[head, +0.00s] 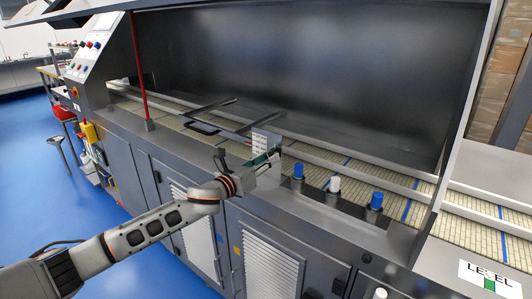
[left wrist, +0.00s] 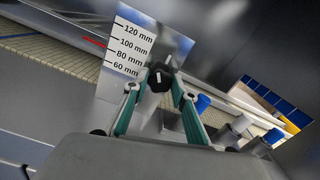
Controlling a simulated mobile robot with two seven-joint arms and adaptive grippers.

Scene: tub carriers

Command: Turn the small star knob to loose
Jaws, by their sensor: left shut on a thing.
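The small star knob (left wrist: 160,79) is black and sits in front of a metal plate with a printed millimetre scale (left wrist: 131,47), which reads from 60 to 120 mm. In the head view the scale plate (head: 265,140) stands upright at the conveyor's front edge, and the knob is too small to make out there. My left gripper (head: 273,158) is at this plate. In the left wrist view its two green fingers (left wrist: 156,84) are shut on the knob, one on each side. My right gripper is not in view.
Two blue-capped posts (head: 298,171) (head: 376,201) and a white-capped post (head: 333,187) stand on the front ledge, right of my left gripper. Dark bars (head: 208,106) cross above the conveyor (head: 350,168). A red upright rod (head: 137,70) stands further left.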

